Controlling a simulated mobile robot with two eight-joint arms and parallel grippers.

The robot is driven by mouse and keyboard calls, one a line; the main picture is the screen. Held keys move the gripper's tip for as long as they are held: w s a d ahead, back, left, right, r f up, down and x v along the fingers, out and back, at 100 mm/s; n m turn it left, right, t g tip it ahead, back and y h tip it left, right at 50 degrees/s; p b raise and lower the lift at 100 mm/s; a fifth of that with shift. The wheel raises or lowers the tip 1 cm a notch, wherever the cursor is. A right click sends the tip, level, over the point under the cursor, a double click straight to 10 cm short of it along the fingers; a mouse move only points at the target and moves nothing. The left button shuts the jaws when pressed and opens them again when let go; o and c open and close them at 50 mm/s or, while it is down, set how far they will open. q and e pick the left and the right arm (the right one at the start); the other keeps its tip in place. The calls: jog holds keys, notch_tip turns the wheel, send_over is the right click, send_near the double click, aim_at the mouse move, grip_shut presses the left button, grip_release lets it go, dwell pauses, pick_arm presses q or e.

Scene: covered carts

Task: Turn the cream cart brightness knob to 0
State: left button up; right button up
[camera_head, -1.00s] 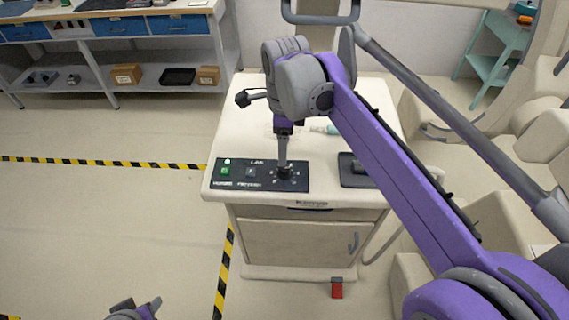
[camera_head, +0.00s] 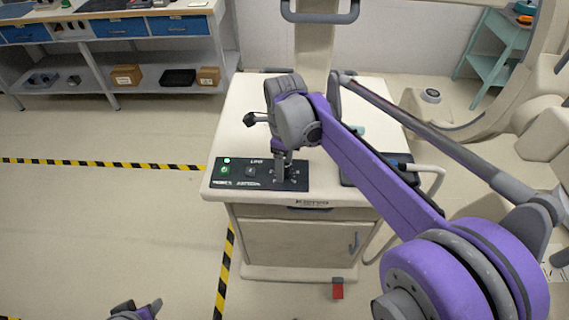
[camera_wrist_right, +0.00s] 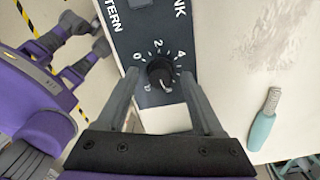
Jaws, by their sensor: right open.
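The cream cart (camera_head: 243,130) stands ahead with a black control panel (camera_head: 225,181) at its front left edge. The dark brightness knob (camera_wrist_right: 160,72) is at the right end of this panel, with 0, 2 and 4 readable around it. My right gripper (camera_head: 284,176) reaches down over the knob, hiding most of it in the head view. In the right wrist view its two fingers stand apart on either side of the knob, with gaps between. I cannot tell exactly where the knob points. My left gripper (camera_head: 137,309) shows only partly at the bottom edge.
A turquoise-handled tool (camera_wrist_right: 264,123) lies on the cart top. A dark device (camera_head: 350,170) sits at the cart's front right, under my right arm. A workbench (camera_head: 165,67) stands at the back left. The floor to the left is clear.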

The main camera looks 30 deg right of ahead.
grip_shut()
dwell(0.4)
jog(key=shift+n, duration=0.3)
